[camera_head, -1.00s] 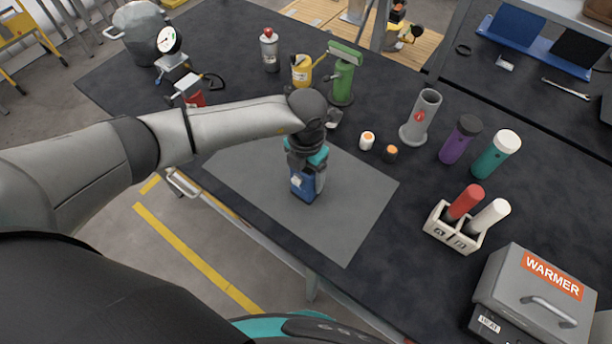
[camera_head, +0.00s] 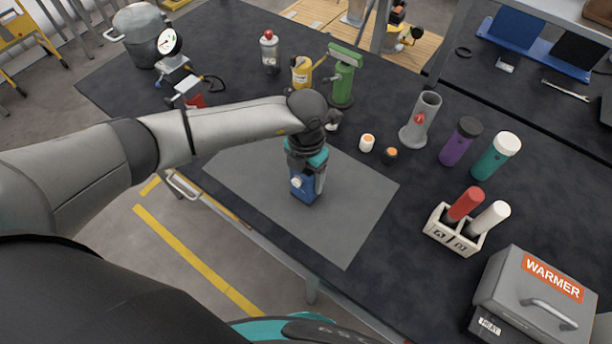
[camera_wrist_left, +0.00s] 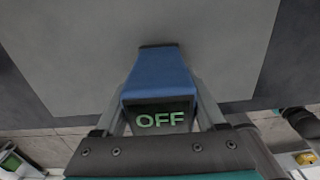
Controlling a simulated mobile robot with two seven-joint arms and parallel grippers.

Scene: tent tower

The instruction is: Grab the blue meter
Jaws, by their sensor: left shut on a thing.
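The blue meter (camera_head: 304,190) stands on the grey mat (camera_head: 343,238) in the head view. My left gripper (camera_head: 306,172) comes down over it from above and is shut on it. In the left wrist view the blue meter (camera_wrist_left: 158,72) sits between the two fingers of my left gripper (camera_wrist_left: 160,95), and its dark screen reads "OFF" in green. The fingers hide part of its sides. I cannot tell whether its base touches the mat. My right gripper is not in view.
Two small capped jars (camera_head: 378,149) stand just right of the mat. A green device (camera_head: 343,82), a yellow can (camera_head: 301,72) and a grey cylinder (camera_head: 421,120) stand behind. A rack (camera_head: 453,238) and a warmer box (camera_head: 530,295) are at right. The mat's front part is clear.

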